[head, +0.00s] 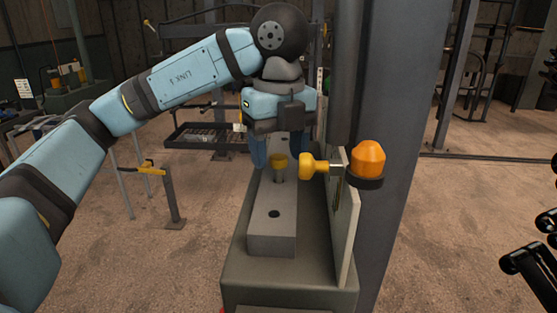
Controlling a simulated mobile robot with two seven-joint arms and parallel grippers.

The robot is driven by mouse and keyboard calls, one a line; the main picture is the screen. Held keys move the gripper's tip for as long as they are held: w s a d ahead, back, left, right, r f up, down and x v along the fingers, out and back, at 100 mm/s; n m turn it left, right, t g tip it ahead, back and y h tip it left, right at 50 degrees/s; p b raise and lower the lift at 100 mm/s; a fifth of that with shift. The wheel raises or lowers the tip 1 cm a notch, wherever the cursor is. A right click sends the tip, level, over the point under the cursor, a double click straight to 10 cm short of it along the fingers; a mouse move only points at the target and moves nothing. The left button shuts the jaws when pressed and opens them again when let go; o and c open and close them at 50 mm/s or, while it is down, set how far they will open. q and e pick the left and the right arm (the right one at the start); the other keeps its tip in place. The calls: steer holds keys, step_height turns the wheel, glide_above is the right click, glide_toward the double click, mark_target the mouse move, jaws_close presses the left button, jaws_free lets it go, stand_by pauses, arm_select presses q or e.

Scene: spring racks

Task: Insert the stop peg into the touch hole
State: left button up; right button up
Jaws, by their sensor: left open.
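My right gripper is out of view.
The block lies on a grey machine bed (285,272). An upright plate (341,220) runs along its right side. A yellow knob (313,167) sticks out close right of the peg, near an orange dome (367,158). A thick grey post (400,120) stands behind right.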

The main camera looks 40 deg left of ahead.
mark_target(280, 157)
arm_select(q)
step_height(280, 157, up, 12)
steer(key=p, duration=0.1)
steer(key=shift+p, duration=0.3)
steer(key=shift+d+f, duration=0.15)
steer(key=shift+f, duration=0.05)
